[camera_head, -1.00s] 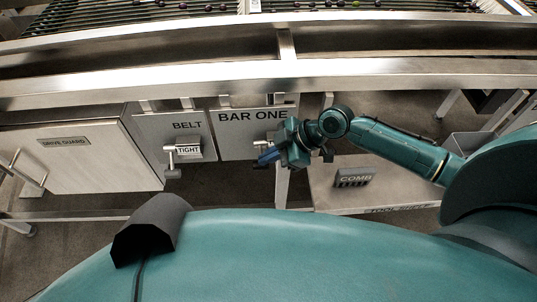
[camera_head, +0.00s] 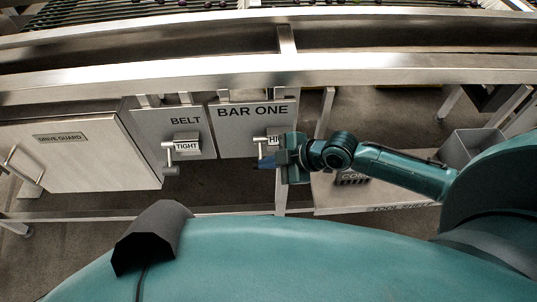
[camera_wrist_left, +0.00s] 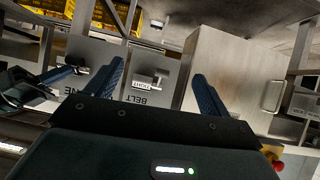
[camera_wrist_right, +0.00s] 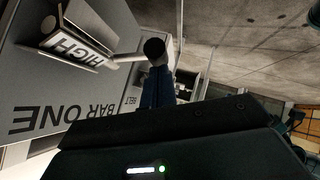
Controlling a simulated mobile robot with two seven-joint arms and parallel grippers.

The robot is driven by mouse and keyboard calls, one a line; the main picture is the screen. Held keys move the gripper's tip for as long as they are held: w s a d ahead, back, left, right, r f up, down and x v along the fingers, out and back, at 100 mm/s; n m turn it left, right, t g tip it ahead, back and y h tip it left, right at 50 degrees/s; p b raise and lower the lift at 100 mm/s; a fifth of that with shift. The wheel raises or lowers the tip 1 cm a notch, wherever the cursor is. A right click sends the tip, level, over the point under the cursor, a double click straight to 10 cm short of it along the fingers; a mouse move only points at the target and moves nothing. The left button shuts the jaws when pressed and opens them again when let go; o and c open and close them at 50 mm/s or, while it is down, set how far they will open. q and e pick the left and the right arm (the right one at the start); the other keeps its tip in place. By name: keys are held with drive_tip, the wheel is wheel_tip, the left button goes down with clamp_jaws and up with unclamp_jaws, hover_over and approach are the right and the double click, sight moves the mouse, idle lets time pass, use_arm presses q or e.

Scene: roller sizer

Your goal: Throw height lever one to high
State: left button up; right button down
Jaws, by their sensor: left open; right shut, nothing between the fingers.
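The BAR ONE panel (camera_head: 232,140) carries a lever block with a plate reading HIGH, partly covered by my right gripper in the head view. In the right wrist view the HIGH plate (camera_wrist_right: 72,50) shows fully, and the lever (camera_wrist_right: 125,57) ends in a round dark knob (camera_wrist_right: 154,49). My right gripper (camera_head: 266,161) is shut and empty. Its blue fingertips (camera_wrist_right: 159,72) are right at the knob in the right wrist view; I cannot tell whether they touch. My left gripper (camera_wrist_left: 157,78) is open and empty, facing the panels from some distance.
Left of BAR ONE is the BELT panel (camera_head: 172,124) with a lever marked TIGHT (camera_head: 186,146), then the drive guard door (camera_head: 75,158). A long metal rail (camera_head: 180,82) runs above. A shelf (camera_head: 390,197) and a grey bin (camera_head: 468,148) are at the right.

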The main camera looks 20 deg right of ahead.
use_arm(q)
drive_tip(key=shift+s+d+f+b, duration=0.2)
drive_tip(key=shift+d+b, duration=0.1)
drive_tip(key=shift+b, duration=0.2)
use_arm(e)
wheel_tip(320, 180, down, 3)
drive_tip(key=shift+f+n+t, duration=0.1)
drive_tip(key=shift+n+t, duration=0.6)
drive_tip(key=shift+t, duration=0.4)
use_arm(q)
drive_tip(key=shift+r, duration=0.1)
drive_tip(key=shift+a, duration=0.1)
